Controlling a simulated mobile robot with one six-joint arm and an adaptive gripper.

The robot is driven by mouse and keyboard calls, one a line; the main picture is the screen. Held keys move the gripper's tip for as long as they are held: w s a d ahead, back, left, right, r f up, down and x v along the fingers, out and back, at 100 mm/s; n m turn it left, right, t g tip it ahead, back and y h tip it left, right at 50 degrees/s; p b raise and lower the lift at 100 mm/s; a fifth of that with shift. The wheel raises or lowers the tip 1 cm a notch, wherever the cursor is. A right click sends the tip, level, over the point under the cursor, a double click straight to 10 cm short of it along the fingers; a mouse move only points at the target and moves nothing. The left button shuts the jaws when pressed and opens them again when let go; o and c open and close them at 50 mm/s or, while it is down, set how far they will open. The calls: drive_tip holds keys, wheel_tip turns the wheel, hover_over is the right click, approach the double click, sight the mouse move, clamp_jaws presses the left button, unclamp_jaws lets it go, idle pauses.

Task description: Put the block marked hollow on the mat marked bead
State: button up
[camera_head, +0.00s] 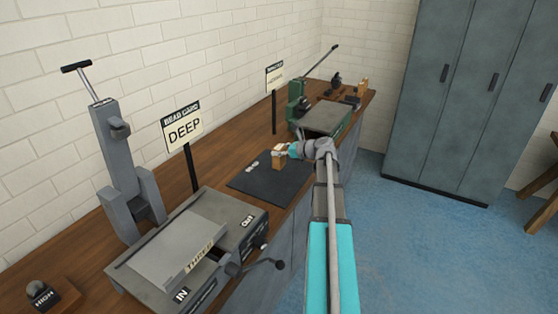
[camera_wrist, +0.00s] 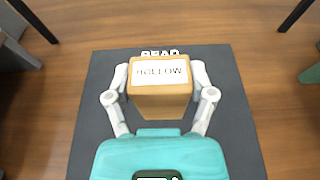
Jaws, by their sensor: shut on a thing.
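The wooden block marked HOLLOW (camera_wrist: 160,95) has a white label on its top face. It also shows in the head view (camera_head: 278,158). My gripper (camera_wrist: 160,100) is shut on it, with one pale finger on each side; in the head view my gripper (camera_head: 285,152) is over the bench. The dark mat (camera_wrist: 100,100) lies under the block in the wrist view, with the word BEAD partly hidden behind the block. The mat also shows in the head view (camera_head: 265,188). I cannot tell whether the block touches the mat.
A grey machine marked IN and OUT (camera_head: 190,250) stands at the front of the wooden bench (camera_head: 230,161). A green machine (camera_head: 325,118) stands farther back. A sign reading DEEP (camera_head: 184,130) rises behind the mat. Grey lockers (camera_head: 450,100) stand at the right.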

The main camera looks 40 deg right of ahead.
sight(283, 158)
drive_tip(key=shift+f, duration=0.1)
drive_tip(key=shift+w+a+f+b, duration=0.15)
drive_tip(key=shift+w+f+b, duration=0.05)
drive_tip(key=shift+f+b, duration=0.25)
drive_tip(key=shift+w+a+f+b, duration=0.1)
drive_tip(key=shift+w+f+b, duration=0.1)
drive_tip(key=shift+f+b, duration=1.3)
drive_tip(key=shift+b, duration=0.1)
drive_tip(key=o, duration=1.1)
drive_tip(key=shift+f, duration=0.1)
drive_tip(key=shift+o, duration=0.2)
drive_tip(key=shift+r, duration=0.2)
drive_tip(key=p+v, duration=0.3)
drive_tip(key=v, duration=0.9)
drive_tip(key=shift+p, duration=0.3)
drive_tip(key=shift+d, duration=0.1)
